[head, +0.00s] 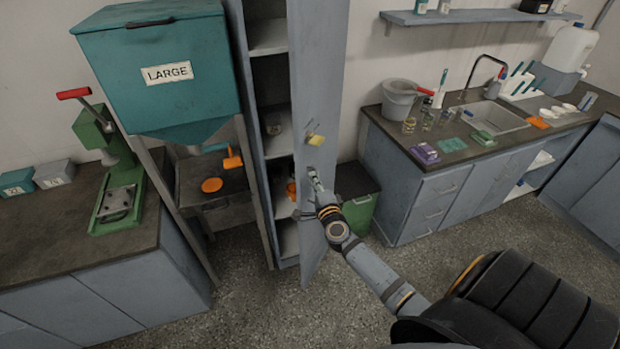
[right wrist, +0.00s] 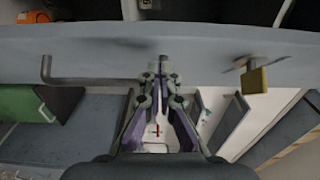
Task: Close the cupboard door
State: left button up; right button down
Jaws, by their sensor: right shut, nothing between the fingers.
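The tall grey cupboard (head: 252,90) stands open, with its shelves showing. Its door (head: 316,75) swings out toward me on the right side of the opening. A brass padlock (head: 316,140) hangs on the door; it also shows in the right wrist view (right wrist: 254,80). A bent metal handle (right wrist: 85,80) sticks out of the door at left in the right wrist view. My right gripper (head: 314,174) is shut and empty at the door, below the padlock. In the right wrist view its fingertips (right wrist: 162,70) lie against or just before the door; contact cannot be told.
A green bin (head: 361,214) stands on the floor behind the door. A sink counter (head: 400,155) is at right. Jars and an orange item (head: 291,190) sit inside the cupboard. The floor in front is clear.

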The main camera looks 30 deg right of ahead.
jog(key=shift+w+a, duration=0.3)
jog(key=shift+w, duration=0.05)
jog(key=shift+w+a, duration=0.1)
jog(key=shift+w, duration=0.1)
pick_arm(q)
jog(key=shift+w+r+t, duration=0.1)
jog(key=shift+w+t, duration=0.2)
jog(key=shift+w, duration=0.7)
jog(key=shift+s, duration=0.15)
